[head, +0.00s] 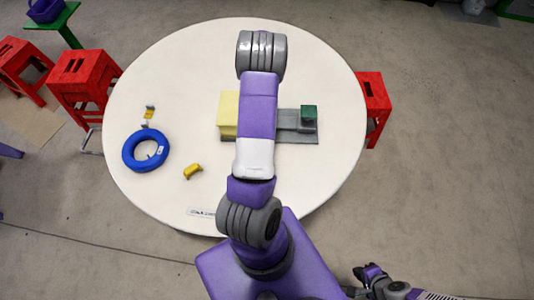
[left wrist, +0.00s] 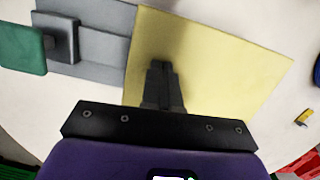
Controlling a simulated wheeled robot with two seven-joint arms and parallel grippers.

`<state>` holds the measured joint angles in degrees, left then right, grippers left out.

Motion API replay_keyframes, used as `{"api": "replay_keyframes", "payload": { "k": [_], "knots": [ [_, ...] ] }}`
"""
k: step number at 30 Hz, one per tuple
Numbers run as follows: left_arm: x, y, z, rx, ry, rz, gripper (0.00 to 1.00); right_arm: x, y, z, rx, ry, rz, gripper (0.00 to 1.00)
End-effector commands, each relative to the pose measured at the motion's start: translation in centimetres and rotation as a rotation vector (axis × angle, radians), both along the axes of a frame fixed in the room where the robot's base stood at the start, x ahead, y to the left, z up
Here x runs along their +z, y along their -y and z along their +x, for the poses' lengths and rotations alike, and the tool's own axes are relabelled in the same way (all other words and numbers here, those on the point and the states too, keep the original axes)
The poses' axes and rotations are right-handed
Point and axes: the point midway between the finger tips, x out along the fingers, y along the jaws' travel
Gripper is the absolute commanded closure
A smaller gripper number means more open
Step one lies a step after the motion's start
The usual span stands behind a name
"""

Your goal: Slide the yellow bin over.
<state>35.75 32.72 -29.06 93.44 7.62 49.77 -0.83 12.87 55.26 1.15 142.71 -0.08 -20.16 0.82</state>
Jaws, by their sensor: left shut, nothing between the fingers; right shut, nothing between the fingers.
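The pale yellow bin (head: 228,114) is on the white round table, partly hidden behind my purple left arm in the head view. It fills the middle of the left wrist view as a flat yellow face (left wrist: 220,62). My left gripper (left wrist: 161,66) is shut and empty, with its fingertips in front of the yellow face; I cannot tell whether they touch it. In the head view my left gripper is hidden. My right gripper (head: 366,271) is shut and empty, low at the right, off the table.
A grey base (head: 298,137) with a green block (head: 309,113) lies right of the bin. A blue cable coil (head: 146,151), a yellow piece (head: 192,171) and a small yellow-grey part (head: 148,114) lie to the left. Red stools (head: 84,80) stand around the table (head: 200,55).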

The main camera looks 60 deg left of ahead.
Motion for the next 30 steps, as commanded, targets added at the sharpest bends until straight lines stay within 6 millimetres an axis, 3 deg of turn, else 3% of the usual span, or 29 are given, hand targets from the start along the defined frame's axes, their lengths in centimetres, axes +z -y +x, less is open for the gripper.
{"api": "replay_keyframes", "payload": {
  "k": [2, 9, 14, 30],
  "knots": [
    [-0.6, 0.0, -0.2, -0.001, -0.008, 0.002, 1.0, -0.1, 0.0, 0.0, 0.0, 0.0, 0.0, 1.0],
    [1.1, 0.1, -0.1, -0.002, -0.006, 0.002, 1.0, 1.2, 0.0, 0.0, 0.0, 0.0, 0.0, 1.0],
    [1.1, 0.2, 0.1, -0.006, -0.007, 0.004, 1.0, 1.1, 0.0, 0.0, 0.0, 0.0, 0.0, 1.0],
    [1.1, -5.9, 3.3, -0.005, -0.006, 0.005, 1.0, 0.6, 0.0, 0.0, 0.0, 0.0, 0.0, 1.0]
  ]
}}
